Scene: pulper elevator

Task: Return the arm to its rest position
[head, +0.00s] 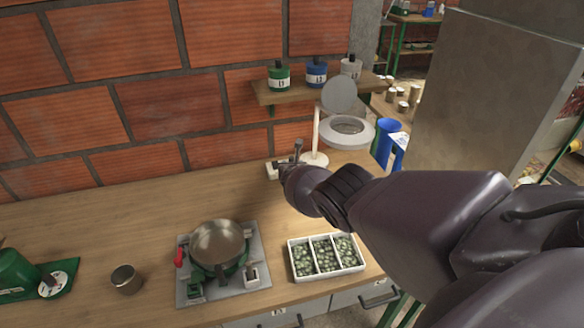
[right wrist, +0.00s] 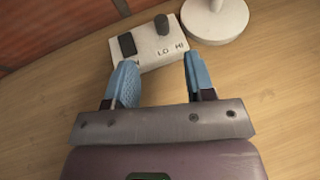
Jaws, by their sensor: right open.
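My right arm reaches in from the right in the head view, over the wooden counter (head: 100,225). Its gripper is mostly hidden behind the wrist there. In the right wrist view my right gripper (right wrist: 157,78) is open and empty, with two blue fingertips apart. A white control box (right wrist: 145,45) with a dark rocker switch and a dark knob marked LO and HI lies just beyond the fingertips. The box also shows in the head view (head: 273,169), beside the wrist. My left gripper is not in view.
A magnifier lamp (head: 348,132) stands behind the wrist. A white three-part tray (head: 326,257) of greenish beans, a metal pot (head: 217,243) on a burner plate, and a small metal cup (head: 126,279) stand on the counter. A shelf (head: 310,88) holds several bottles. A grey pillar (head: 480,100) rises at right.

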